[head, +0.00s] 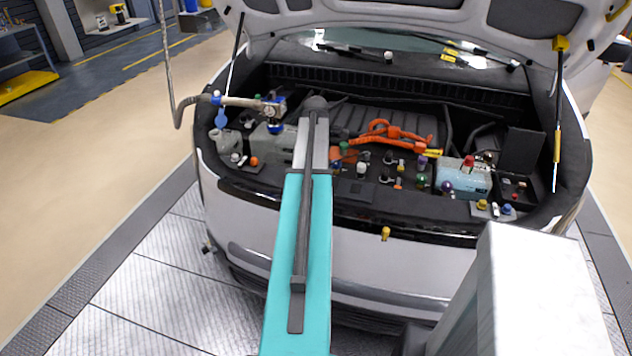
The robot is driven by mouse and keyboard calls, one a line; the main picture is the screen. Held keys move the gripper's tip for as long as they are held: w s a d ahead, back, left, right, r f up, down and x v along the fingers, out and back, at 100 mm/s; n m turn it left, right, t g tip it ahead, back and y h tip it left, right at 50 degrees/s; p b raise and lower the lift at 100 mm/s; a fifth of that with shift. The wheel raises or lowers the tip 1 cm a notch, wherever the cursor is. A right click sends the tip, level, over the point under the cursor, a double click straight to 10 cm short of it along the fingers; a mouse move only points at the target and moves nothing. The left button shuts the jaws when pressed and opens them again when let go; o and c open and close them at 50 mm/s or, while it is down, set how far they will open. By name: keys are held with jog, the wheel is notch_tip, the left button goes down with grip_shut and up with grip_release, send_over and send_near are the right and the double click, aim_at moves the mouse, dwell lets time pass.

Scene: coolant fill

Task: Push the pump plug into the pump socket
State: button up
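My teal and grey arm reaches forward over the car's front into the open engine bay. Its far end is a dark rounded part near the middle of the bay. My gripper's fingers do not show; they are hidden by or beyond the arm. I cannot make out the pump plug or the pump socket for certain. Several small coloured caps and connectors stand right of the arm, among them a green one (422,181) and a purple one (446,187). An orange cable (385,138) lies behind them.
A filler nozzle (240,102) on a grey hose (170,75) sits at the left of the bay. A pale blue tank (462,180) with a red cap stands at the right. The raised hood (380,22) hangs above, with a strut (558,110) at the right.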

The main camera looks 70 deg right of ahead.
dwell(0.6)
jog(key=c, duration=1.1)
jog(key=shift+c, duration=0.2)
jog(key=shift+r+b, duration=0.75)
jog(key=shift+r, duration=0.85)
jog(key=s+a+b, duration=0.1)
jog(key=s+a, duration=0.1)
jog(key=s, duration=0.2)
jog(key=s+a+r+b, duration=0.1)
jog(key=s+a, duration=0.2)
jog(key=s, duration=0.2)
jog(key=s+a+b, duration=0.1)
jog(key=s+a, duration=0.2)
jog(key=s, duration=0.1)
jog(key=shift+s+a+r, duration=0.2)
jog(key=shift+s+r, duration=0.15)
